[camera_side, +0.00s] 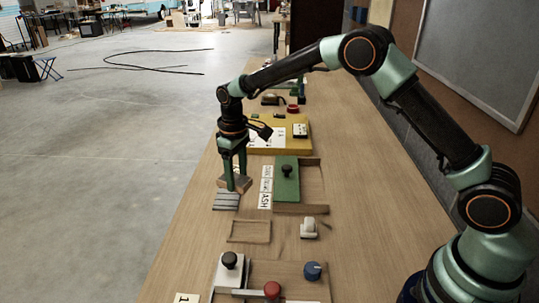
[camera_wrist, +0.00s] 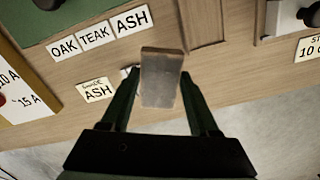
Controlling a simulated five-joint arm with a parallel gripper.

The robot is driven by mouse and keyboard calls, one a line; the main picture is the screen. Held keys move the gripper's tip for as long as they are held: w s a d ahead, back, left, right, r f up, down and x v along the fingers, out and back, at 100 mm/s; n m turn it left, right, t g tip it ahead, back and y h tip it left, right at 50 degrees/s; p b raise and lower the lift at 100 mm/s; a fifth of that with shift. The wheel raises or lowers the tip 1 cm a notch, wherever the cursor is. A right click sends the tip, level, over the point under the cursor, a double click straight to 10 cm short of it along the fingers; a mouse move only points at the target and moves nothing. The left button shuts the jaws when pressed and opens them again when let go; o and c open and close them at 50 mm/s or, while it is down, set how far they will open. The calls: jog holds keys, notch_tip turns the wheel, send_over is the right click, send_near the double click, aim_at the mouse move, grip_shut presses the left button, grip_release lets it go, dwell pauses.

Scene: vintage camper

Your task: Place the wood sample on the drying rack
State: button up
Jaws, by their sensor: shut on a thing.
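The wood sample (camera_wrist: 161,78) is a grey-brown rectangular block between the fingers of my gripper (camera_wrist: 158,88) in the wrist view. In the side view my gripper (camera_side: 235,188) points down, shut on the sample (camera_side: 242,182), which shows as a brown piece around the fingertips. A grey slatted piece, which looks like the drying rack (camera_side: 226,201), lies on the bench just in front of the sample. I cannot tell whether the sample touches it. The rack cannot be made out in the wrist view.
A green board with a black knob (camera_side: 286,184) lies right of my gripper, beside labels reading OAK (camera_wrist: 65,47), TEAK (camera_wrist: 95,34) and ASH (camera_wrist: 130,21). A yellow panel (camera_side: 265,136) stands behind. A white switch (camera_side: 309,228) and a knobbed fixture (camera_side: 230,272) are nearer.

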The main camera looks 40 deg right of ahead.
jog(key=shift+f, duration=3.25)
jog(key=o, duration=1.4)
jog(key=shift+f, duration=0.15)
jog(key=shift+c, duration=0.2)
